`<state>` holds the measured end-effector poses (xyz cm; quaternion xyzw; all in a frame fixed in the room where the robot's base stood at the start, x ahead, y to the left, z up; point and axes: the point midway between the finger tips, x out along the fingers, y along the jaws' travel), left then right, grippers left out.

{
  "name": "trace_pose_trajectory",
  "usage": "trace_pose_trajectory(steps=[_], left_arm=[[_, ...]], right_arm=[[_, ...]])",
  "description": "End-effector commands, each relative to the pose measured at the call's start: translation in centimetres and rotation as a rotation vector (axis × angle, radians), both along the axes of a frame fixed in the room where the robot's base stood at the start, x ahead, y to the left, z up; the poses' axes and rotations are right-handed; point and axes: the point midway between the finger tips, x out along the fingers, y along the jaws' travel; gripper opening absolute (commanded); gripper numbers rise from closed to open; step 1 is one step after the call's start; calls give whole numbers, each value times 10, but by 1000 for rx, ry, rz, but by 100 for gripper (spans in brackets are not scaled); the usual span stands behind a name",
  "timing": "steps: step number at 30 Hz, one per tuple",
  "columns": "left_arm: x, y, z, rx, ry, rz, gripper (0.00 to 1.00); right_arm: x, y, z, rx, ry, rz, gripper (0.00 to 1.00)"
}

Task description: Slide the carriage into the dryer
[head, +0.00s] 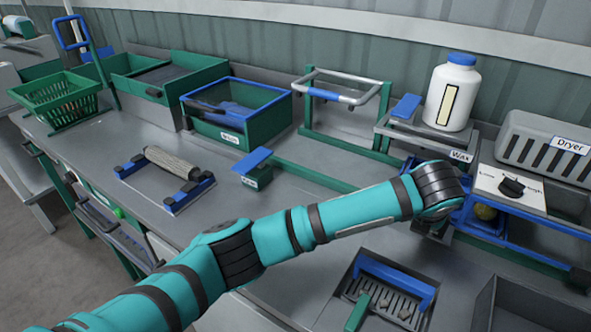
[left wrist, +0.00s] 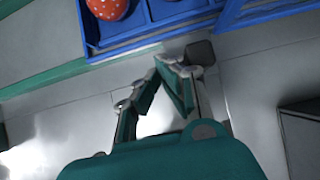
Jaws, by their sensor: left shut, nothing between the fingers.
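The dryer (head: 533,137) stands at the right in the head view, with a grey slotted cover, a dial panel and a blue frame below. The blue carriage (left wrist: 165,12) shows at the top of the left wrist view, holding a red, white-spotted tomato (left wrist: 108,7). My right gripper is out of view.
A wax stand (head: 410,133) with a white bottle (head: 452,95) is left of the dryer. A green rail (head: 310,168) runs along the bench towards it. A recessed grate (head: 385,300) with a green-handled brush is below my arm. A blue roller frame (head: 165,180) stands left.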

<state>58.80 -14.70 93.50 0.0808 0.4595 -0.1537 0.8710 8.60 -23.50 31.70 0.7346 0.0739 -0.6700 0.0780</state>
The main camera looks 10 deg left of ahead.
Motion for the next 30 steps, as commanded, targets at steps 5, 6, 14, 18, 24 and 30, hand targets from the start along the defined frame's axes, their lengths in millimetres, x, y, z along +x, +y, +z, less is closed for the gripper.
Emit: trace_pose_trajectory(steps=[5, 6, 14, 18, 24, 30], left_arm=[[0, -1, 1, -1, -1, -1, 0], [0, 0, 1, -1, -1, -1, 0], [-4, -13, -1, -1, -1, -2, 0], [-9, -25, -1, 0, -1, -4, 0], [-15, -42, -2, 0, 0, -3, 0], [-21, -59, -2, 0, 0, -2, 0]], right_arm=[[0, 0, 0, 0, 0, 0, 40], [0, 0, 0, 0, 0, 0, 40], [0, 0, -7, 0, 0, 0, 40], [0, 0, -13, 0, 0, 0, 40], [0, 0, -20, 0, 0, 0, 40], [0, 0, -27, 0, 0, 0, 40]])
